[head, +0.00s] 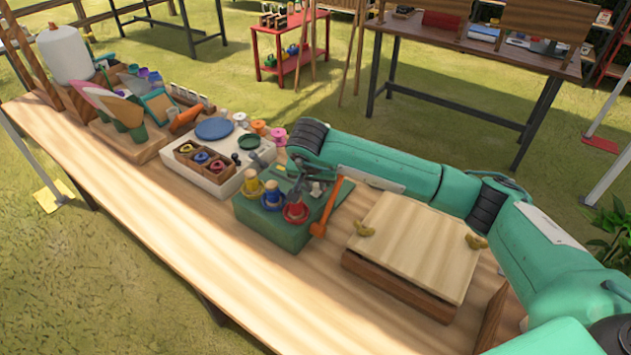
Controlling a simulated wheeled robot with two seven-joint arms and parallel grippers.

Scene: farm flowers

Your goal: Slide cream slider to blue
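My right arm comes in from the right, and its gripper (312,176) hangs over the green box (270,226). Its fingers are small and partly lost among the pegs and spools there, so I cannot tell whether they are open or shut. A white board (205,175) stands left of the green box. It carries a blue disc (213,129), a small green disc (249,142) and several small coloured knobs, one of them whitish (240,117). I cannot tell for certain which piece is the cream slider. My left gripper is not in view.
Yellow, blue and red spools stand on the green box, with an orange hammer-like tool (326,212) at its right side. A wooden board with handles (417,245) lies to the right. Painted scoop shapes (118,108) stand at the left. The table's front strip is clear.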

